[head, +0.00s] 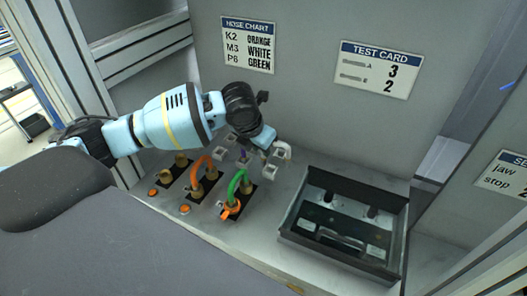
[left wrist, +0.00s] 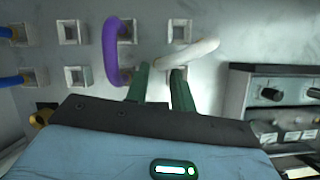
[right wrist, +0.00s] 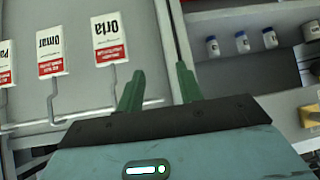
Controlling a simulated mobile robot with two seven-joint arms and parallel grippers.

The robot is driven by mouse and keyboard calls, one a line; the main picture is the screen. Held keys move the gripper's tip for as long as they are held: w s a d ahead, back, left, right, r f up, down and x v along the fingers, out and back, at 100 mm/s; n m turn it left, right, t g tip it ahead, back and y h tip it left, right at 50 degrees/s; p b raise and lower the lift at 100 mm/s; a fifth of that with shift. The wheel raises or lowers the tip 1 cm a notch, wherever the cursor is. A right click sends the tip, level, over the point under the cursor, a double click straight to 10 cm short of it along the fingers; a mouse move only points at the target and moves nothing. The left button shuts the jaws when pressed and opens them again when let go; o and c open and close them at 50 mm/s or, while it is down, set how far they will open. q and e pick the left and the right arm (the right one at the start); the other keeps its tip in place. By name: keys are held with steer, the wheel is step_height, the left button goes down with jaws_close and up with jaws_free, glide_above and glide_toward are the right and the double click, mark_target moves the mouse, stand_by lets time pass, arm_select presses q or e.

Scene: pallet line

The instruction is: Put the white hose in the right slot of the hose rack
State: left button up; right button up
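The white hose (left wrist: 200,54) is a short curved tube. In the head view the white hose (head: 284,149) shows beside my left gripper (head: 268,150). The hose rack has square sockets in two rows. The upper right socket (left wrist: 180,31) is empty; the lower right one (left wrist: 178,76) is partly hidden by a finger. My right gripper (right wrist: 160,88) is open and empty.
An orange hose (head: 197,168) and a green hose (head: 235,183) sit on brass fittings in front of the rack. A dark open bin (head: 289,232) stands to the right. Hose chart (head: 248,46) and test card (head: 376,69) hang behind. The right wrist faces hanging tags (right wrist: 109,38) and bottles (right wrist: 242,42).

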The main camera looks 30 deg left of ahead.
arm_select(q)
steer(key=v, duration=0.8)
steer(key=shift+s, duration=0.1)
